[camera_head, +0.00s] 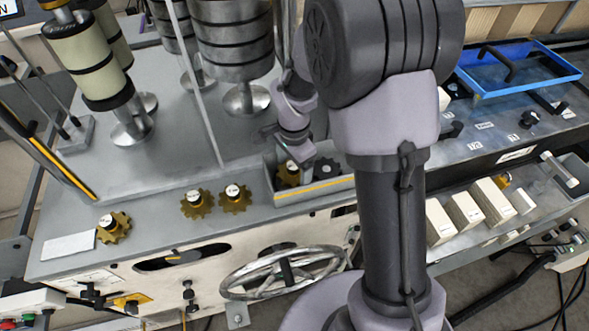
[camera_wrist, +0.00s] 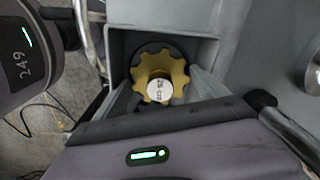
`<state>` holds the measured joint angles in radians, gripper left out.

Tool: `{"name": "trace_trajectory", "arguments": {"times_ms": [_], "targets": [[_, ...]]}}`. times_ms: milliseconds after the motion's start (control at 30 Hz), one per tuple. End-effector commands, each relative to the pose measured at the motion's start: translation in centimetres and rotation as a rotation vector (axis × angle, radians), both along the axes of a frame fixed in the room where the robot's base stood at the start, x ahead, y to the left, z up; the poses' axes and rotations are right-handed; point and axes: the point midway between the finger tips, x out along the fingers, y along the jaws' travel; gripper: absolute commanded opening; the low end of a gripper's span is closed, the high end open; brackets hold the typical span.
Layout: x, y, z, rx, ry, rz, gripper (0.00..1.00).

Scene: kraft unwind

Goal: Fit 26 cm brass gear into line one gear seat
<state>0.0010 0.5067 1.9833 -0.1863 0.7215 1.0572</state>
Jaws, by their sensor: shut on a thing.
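A brass gear (camera_wrist: 146,75) with a white labelled cap shows in the wrist view, inside a grey walled bin; its label is too small to read surely. My gripper (camera_wrist: 160,93) is shut on this gear, with its fingers around the cap area. In the head view my gripper (camera_head: 301,158) reaches down into the grey bin (camera_head: 314,189) with a yellow stripe, and a brass gear (camera_head: 286,178) shows beside it. I cannot tell whether the gear touches the bin floor. I cannot pick out the line one gear seat.
Three other brass gears (camera_head: 113,228) (camera_head: 197,204) (camera_head: 235,198) with white caps stand along the front of the grey deck. A dark gear (camera_head: 327,168) is in the bin's right part. Rollers stand behind. A handwheel (camera_head: 285,272) is below, and a blue tray (camera_head: 515,70) lies right.

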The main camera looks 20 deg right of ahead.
Motion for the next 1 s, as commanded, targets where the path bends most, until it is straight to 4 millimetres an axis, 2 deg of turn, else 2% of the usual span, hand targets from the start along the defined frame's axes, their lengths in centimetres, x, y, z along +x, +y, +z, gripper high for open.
{"name": "trace_trajectory", "arguments": {"times_ms": [33,133,167,233,433,567,767,1000], "targets": [[-1.3,0.0,-2.1,0.000,0.037,0.002,0.18],[-1.2,0.0,-2.1,0.000,0.036,0.002,0.18],[-1.2,0.0,-2.2,0.000,0.036,0.002,0.87],[-1.2,0.0,-2.2,0.000,0.036,0.002,1.00],[-1.2,0.0,-2.2,0.000,0.036,0.002,1.00],[-1.3,0.0,-0.9,0.000,0.033,0.001,1.00],[-1.4,0.0,4.2,0.000,0.018,0.001,1.00],[-1.6,0.0,11.9,0.000,-0.003,0.000,1.00]]}}
